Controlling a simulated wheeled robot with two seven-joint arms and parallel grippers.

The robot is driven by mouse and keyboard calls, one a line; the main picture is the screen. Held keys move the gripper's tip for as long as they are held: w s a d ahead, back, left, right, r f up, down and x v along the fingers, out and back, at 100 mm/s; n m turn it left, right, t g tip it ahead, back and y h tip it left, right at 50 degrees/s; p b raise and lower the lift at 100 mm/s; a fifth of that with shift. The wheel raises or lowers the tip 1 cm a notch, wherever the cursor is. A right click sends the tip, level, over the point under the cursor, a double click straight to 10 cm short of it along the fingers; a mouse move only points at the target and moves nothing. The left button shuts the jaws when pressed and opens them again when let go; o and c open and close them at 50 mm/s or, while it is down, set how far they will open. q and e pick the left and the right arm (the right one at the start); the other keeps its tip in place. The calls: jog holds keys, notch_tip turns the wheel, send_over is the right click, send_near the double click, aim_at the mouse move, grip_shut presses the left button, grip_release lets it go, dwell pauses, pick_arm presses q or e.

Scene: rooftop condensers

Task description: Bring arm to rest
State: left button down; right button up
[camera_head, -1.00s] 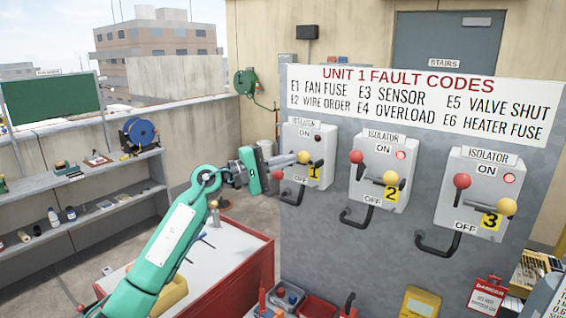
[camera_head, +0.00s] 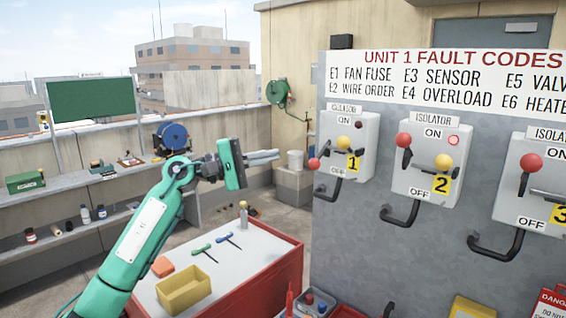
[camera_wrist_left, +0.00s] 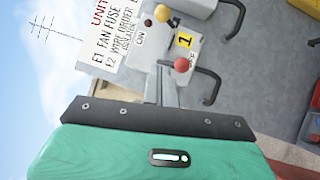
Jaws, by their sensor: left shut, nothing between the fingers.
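My left arm reaches in from the lower left in the head view. My left gripper (camera_head: 277,156) is shut and empty, pointing right, in the air to the left of isolator 1 (camera_head: 361,133) and apart from it. Isolator 1 has a red-knobbed handle (camera_head: 314,164) low on its left side, a yellow knob (camera_head: 343,142) and a dark lamp. The wrist view also shows the closed fingers (camera_wrist_left: 166,82) in front of isolator 1 and the fault code sign (camera_wrist_left: 120,40). My right gripper is not in view.
Isolator 2 (camera_head: 412,186) and isolator 3 (camera_head: 530,215) are on the grey panel to the right; the lamp on 2 is lit red. Below stands a red and white bench (camera_head: 250,255) with a yellow bin (camera_head: 184,289) and tools. Shelves (camera_head: 40,245) line the left wall.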

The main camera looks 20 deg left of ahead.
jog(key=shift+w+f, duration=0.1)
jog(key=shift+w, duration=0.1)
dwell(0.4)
